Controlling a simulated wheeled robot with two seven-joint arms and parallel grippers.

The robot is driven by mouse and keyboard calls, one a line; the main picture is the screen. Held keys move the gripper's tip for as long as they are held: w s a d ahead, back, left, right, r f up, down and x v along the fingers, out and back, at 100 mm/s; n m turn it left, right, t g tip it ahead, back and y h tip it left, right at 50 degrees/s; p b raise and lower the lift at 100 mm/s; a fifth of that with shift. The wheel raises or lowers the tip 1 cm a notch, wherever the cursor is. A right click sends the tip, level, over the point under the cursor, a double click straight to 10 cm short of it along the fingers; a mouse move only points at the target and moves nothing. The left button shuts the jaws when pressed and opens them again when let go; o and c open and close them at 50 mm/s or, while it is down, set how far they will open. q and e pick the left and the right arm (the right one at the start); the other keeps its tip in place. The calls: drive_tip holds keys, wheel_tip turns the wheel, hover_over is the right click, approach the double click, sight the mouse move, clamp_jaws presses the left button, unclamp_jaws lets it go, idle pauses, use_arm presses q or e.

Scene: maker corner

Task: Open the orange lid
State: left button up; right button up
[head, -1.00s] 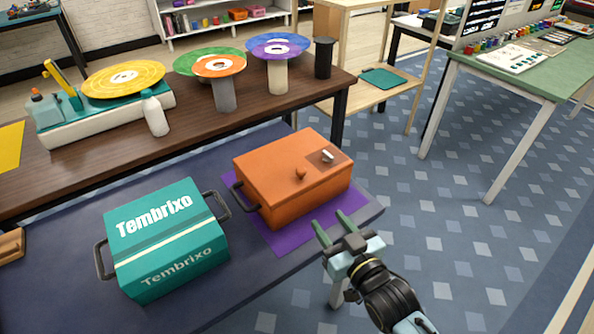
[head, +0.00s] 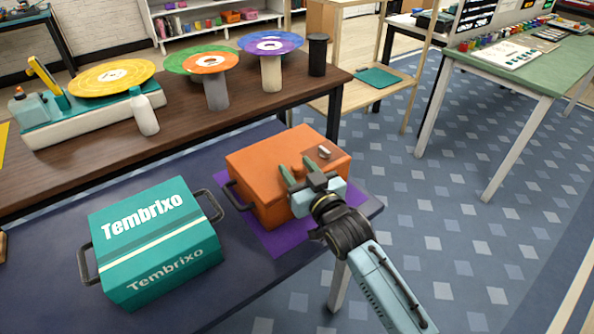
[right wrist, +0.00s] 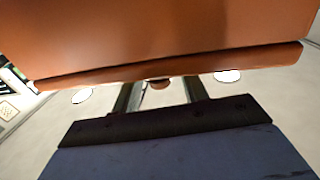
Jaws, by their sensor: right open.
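The orange box (head: 262,190) stands on a purple mat (head: 262,236) on the dark table. Its flat orange lid (head: 262,150) is shut, with a small orange knob (head: 297,169) and a small white piece (head: 324,152) on top. My right gripper (head: 297,172) is open at the lid's front side, its two fingers reaching toward the knob. In the right wrist view the orange lid (right wrist: 150,35) fills the top, and the knob (right wrist: 160,84) shows between the fingers. I cannot tell whether the fingers touch anything. My left gripper is not in view.
A teal Tembrixo box (head: 150,235) with dark side handles stands left of the orange box. Behind, a brown table (head: 185,130) holds a turntable (head: 90,115), a white bottle (head: 144,112) and discs on stands. Open floor lies to the right.

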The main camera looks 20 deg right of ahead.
drive_tip(key=shift+w+a, duration=0.1)
drive_tip(key=shift+w, duration=0.25)
drive_tip(key=shift+c, duration=0.4)
clamp_jaws()
drive_tip(key=shift+r, duration=0.1)
